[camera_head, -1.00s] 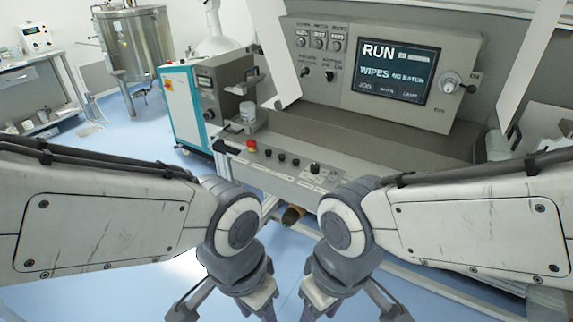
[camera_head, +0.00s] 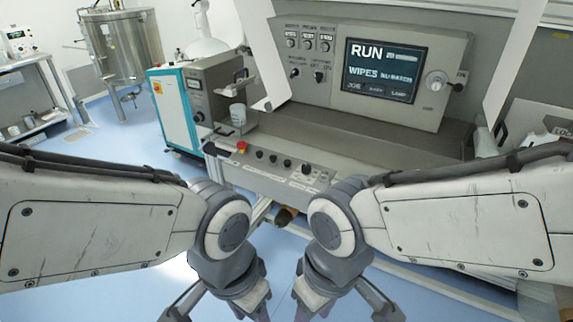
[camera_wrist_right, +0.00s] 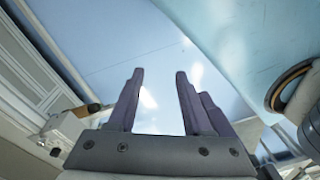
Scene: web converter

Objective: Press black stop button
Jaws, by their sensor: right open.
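The machine's front control strip (camera_head: 262,176) carries a row of small dark buttons, including one at the left (camera_head: 259,154), one beside it (camera_head: 272,158) and a larger dark knob (camera_head: 306,168). A red button (camera_head: 242,146) is at the row's left end. Their labels are too small to read, so I cannot tell which one is the stop button. My right gripper (camera_wrist_right: 160,75) is open and empty over the blue floor. In the head view, my left gripper (camera_head: 252,304) is low in front of the machine, partly cut off. Neither gripper touches the strip.
The screen (camera_head: 382,70) above reads RUN and WIPES. A cup (camera_head: 238,115) stands near the strip's left end. A teal-edged white cabinet (camera_head: 176,110) is left of the machine, and a steel tank (camera_head: 122,48) is farther back. Blue floor is clear at the left.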

